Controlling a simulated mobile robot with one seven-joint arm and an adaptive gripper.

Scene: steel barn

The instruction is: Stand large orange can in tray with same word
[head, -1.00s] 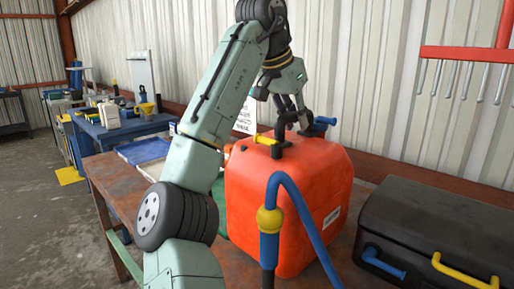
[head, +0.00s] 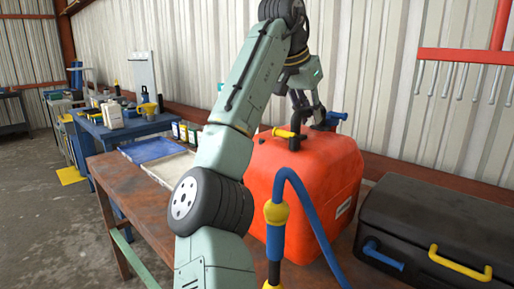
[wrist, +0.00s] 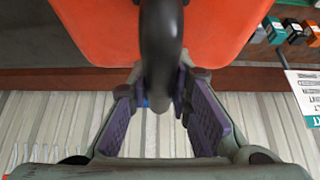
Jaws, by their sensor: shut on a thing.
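A large orange can (head: 305,185) with a dark top handle and a yellow cap is at the right of the brown bench in the head view. My gripper (head: 318,115) is over its top, shut on the handle. In the wrist view the purple-padded fingers (wrist: 160,98) are on either side of the dark handle (wrist: 162,40), with the orange can (wrist: 95,30) behind. I cannot tell if the can's base touches the bench. A blue tray (head: 152,149) and a pale tray (head: 160,177) lie left of my arm. No words on them are readable.
A black case (head: 430,215) with blue and yellow handles stands right of the can. A bent blue tube (head: 300,195) with a yellow collar rises in front of it. Small boxes (head: 187,132) stand behind the trays. Bare bench (head: 130,195) shows at the left.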

